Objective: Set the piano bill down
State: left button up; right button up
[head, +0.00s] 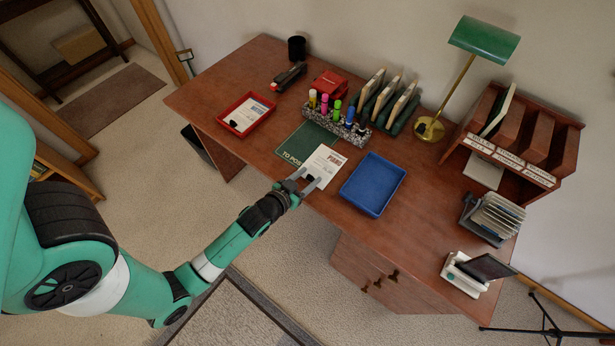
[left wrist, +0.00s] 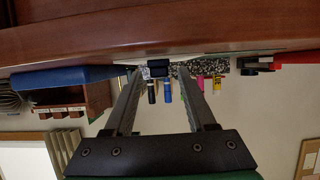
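The piano bill, a white sheet headed PIANO (head: 327,163), lies at the desk's front edge, partly over the green TO POST mat (head: 298,148). A black clip (head: 310,179) is on its near edge. My left gripper (head: 308,182) is at that edge, its fingers apart on either side of the clip. In the left wrist view, which is upside down, the clip (left wrist: 158,69) sits between the two fingertips with a gap on each side. The sheet's thin white edge (left wrist: 205,55) shows close against the desk. My right gripper is not in view.
A blue tray (head: 373,184) is just right of the bill. Several markers stand in a speckled holder (head: 338,124) behind the mat. A red tray (head: 236,125) with another clipped sheet is to the left. A lamp (head: 431,128) and wooden sorter (head: 566,155) stand at the right.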

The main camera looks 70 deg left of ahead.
pick_arm(q)
jog(key=shift+s+d+r, duration=0.15)
jog(key=shift+s+r, duration=0.05)
jog(key=shift+s, duration=0.05)
jog(key=p+v, duration=0.1)
jog(key=v, duration=1)
jog(key=shift+d+r, duration=0.1)
